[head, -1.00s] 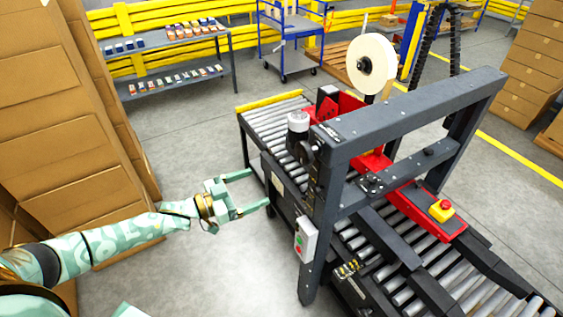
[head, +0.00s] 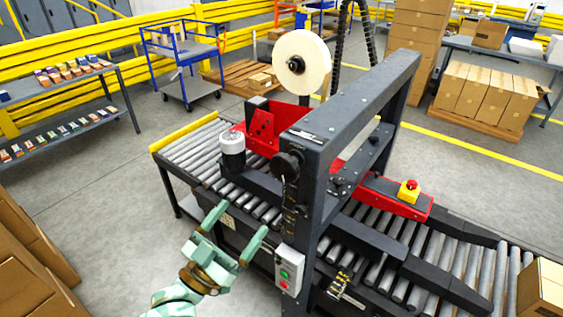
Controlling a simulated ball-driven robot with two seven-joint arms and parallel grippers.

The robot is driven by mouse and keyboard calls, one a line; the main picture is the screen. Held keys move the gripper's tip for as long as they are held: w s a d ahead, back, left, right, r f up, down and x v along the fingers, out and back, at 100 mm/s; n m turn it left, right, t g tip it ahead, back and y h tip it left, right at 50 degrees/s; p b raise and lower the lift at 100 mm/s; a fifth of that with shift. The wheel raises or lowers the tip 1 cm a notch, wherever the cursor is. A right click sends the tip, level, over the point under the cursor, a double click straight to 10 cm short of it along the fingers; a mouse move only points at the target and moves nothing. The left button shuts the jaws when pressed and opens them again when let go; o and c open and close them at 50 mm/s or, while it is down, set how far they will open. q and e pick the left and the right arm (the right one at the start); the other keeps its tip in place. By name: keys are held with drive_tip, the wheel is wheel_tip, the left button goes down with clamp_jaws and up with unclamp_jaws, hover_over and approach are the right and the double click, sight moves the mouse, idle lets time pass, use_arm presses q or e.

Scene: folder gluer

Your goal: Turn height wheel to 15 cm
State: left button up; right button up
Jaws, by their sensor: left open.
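A black round knob (head: 288,164), which looks like the height wheel, sits on the near side of the machine's dark upright frame (head: 308,215). A strip with small marks (head: 289,212) runs down the post below it; its values are too small to read. My left gripper (head: 241,220) is open and empty, its two fingers pointing up toward the machine's near side. In the picture it is below and left of the knob, apart from it. My right gripper is not in view.
A control box (head: 289,270) with green and red buttons is on the post, right of my left gripper. A white-topped cylinder (head: 232,142) stands by the roller conveyor (head: 190,150). A tape roll (head: 302,63) is above. Open floor (head: 110,215) lies to the left.

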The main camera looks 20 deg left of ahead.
sight(281, 172)
use_arm(q)
drive_tip(key=shift+m, duration=0.6)
drive_tip(key=p+x, duration=0.1)
drive_tip(key=x, duration=0.4)
drive_tip(key=p+x, duration=0.1)
drive_tip(key=x, duration=1)
drive_tip(key=shift+d+r+p, duration=0.1)
drive_tip(key=shift+d+p, duration=0.3)
drive_tip(key=shift+d, duration=0.05)
drive_tip(key=shift+w+d, duration=0.15)
drive_tip(key=c, duration=1)
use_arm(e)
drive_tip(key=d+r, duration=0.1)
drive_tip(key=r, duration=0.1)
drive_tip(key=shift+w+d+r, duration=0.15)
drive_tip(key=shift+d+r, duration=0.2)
